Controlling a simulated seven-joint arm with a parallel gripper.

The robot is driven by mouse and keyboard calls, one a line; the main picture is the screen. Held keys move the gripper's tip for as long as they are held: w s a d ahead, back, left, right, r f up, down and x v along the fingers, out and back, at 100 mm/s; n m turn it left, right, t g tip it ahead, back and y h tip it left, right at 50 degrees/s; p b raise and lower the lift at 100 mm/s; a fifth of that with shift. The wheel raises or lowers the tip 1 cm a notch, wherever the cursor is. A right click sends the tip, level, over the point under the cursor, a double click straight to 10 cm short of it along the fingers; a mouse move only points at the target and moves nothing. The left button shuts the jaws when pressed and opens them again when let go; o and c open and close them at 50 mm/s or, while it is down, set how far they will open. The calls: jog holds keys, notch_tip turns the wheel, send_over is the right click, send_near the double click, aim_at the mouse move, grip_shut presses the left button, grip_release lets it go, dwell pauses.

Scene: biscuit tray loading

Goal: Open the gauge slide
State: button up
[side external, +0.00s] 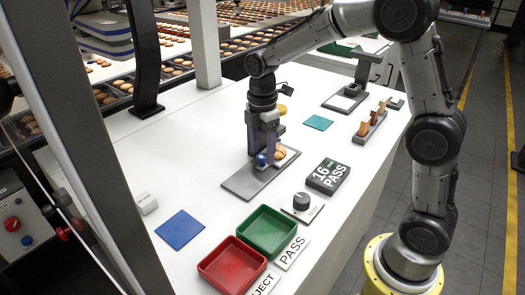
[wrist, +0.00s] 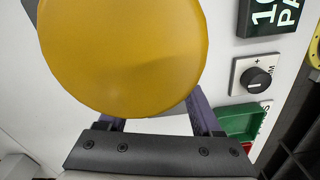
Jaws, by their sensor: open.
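The gauge (side external: 243,184) is a grey base plate on the white table, in the middle of the side view. A blue knob (side external: 262,159) stands on it beside a biscuit (side external: 280,153). My gripper (side external: 263,148) points down over the gauge, with its fingers close to the blue knob. I cannot tell whether they touch it, or whether the slide is open. A large yellow disc (wrist: 125,50) fills much of the wrist view and hides the fingertips. It shows as a small yellow round part (side external: 282,109) in the side view. My fingers are apart in the wrist view.
A red tray (side external: 232,285) and a green tray (side external: 267,251) stand in front. Nearby are a dial (side external: 301,201), a PASS display (side external: 328,175), a blue mat (side external: 181,229), a teal mat (side external: 318,122) and a rack (side external: 369,127) of biscuits.

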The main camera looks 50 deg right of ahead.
jog(key=shift+f, duration=0.45)
grip_shut()
dwell(1.2)
